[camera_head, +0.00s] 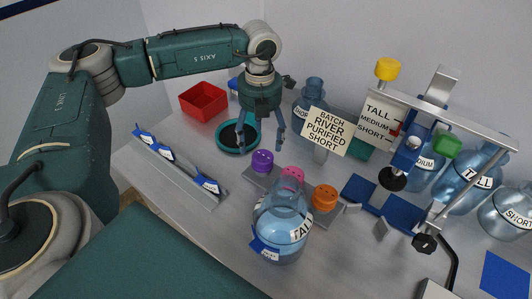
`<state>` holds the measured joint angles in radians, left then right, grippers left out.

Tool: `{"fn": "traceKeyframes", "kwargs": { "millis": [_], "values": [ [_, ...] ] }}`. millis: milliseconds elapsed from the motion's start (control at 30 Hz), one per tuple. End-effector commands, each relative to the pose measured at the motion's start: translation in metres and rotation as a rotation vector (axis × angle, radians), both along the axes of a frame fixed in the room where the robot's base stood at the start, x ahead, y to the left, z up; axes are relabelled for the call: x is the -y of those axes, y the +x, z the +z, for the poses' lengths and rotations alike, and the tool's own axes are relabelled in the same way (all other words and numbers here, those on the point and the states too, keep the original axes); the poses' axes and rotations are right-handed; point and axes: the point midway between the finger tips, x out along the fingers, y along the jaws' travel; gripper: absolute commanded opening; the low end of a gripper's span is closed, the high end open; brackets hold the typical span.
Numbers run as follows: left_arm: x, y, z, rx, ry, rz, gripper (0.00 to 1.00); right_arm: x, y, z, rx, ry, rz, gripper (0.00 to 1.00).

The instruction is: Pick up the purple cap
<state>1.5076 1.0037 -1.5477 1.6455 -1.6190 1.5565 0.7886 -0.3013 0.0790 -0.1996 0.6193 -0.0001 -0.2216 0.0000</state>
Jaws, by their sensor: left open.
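The purple cap (262,160) sits at the left end of a row of caps on a grey holder. The pink cap (293,174) and the orange cap (325,198) are to its right in that row. My left gripper (259,147) points down with its fingers spread and nothing between them. In the picture its fingertips are just above the purple cap; the exact height gap is hard to judge. My right gripper is not in view.
A clear jug labelled TALL (282,240) stands in front of the caps. A red bin (203,101) and a teal-rimmed dish (224,148) are behind left. A sign (325,132) stands behind the caps. A metal frame (470,126) with jugs is at right.

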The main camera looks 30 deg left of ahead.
Motion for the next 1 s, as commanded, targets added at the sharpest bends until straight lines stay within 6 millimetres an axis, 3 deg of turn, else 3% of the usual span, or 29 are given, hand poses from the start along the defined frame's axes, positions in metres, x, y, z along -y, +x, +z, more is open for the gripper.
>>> {"fn": "traceKeyframes", "kwargs": {
  "millis": [233,367,500,633,933,1000],
  "values": [
    [0.000,0.000,-0.029,-0.001,0.000,-0.002,0.72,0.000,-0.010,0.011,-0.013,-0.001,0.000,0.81],
    [0.001,0.002,-0.037,-0.002,0.002,-0.001,0.72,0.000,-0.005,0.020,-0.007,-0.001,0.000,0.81],
    [0.004,0.006,-0.057,-0.004,0.001,-0.002,0.72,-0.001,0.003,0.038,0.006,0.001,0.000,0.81],
    [0.003,0.007,-0.076,-0.001,0.001,-0.001,0.72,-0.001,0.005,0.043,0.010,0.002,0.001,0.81],
    [0.003,0.007,-0.085,0.001,0.000,0.000,0.72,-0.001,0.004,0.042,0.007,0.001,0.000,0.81],
    [0.003,0.007,-0.084,0.001,0.000,0.000,0.60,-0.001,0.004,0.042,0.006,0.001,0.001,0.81]
  ]
}}
